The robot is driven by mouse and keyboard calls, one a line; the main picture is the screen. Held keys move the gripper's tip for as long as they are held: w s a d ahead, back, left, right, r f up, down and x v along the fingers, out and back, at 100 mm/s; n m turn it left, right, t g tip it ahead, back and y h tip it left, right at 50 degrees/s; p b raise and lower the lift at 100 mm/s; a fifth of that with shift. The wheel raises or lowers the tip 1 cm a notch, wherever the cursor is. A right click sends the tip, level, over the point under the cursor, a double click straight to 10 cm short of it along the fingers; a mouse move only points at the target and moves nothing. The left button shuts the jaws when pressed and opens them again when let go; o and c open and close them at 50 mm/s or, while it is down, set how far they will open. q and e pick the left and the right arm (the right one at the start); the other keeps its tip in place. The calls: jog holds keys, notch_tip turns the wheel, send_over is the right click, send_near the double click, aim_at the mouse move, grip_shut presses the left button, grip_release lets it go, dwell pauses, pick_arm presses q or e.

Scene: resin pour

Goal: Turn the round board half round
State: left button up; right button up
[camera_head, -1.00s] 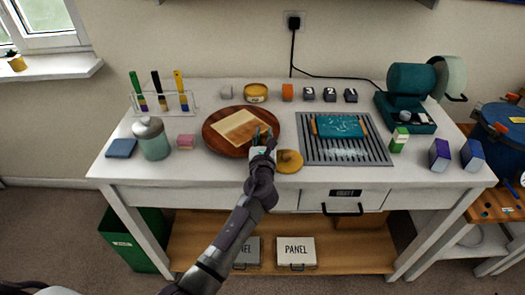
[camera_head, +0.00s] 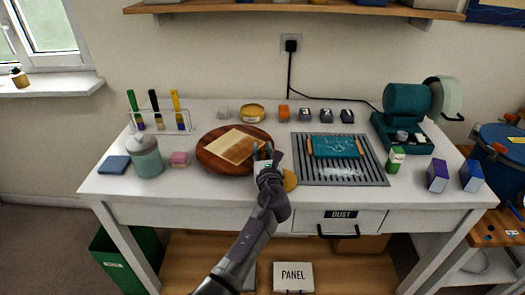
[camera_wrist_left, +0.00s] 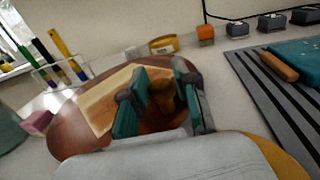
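The round board (camera_head: 208,160) is a reddish-brown wooden disc lying flat on the white bench, left of centre. A pale rectangular wood panel (camera_head: 234,147) lies on it. My left gripper (camera_head: 267,154) is at the board's right edge, its fingers spread. In the left wrist view the board (camera_wrist_left: 75,135) and the panel (camera_wrist_left: 103,102) show behind the gripper (camera_wrist_left: 163,98). A brown, knob-like part shows between the teal finger pads; I cannot tell whether they touch it. My right gripper is not in view.
A yellow disc (camera_head: 290,181) lies beside my left gripper, partly hidden by it. A slotted grey grate (camera_head: 370,172) with a teal slab (camera_head: 335,147) is to the right. A jar (camera_head: 147,158) and a pink block (camera_head: 179,159) stand left of the board. Brushes stand in a rack (camera_head: 160,122) behind.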

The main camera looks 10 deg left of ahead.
pick_arm(q)
jog(key=shift+o, duration=1.3)
jog(key=shift+s, duration=0.1)
jog(key=v, duration=1.1)
jog(key=shift+s+d+f, duration=0.1)
jog(key=shift+s, duration=0.3)
jog(key=shift+c, duration=0.3)
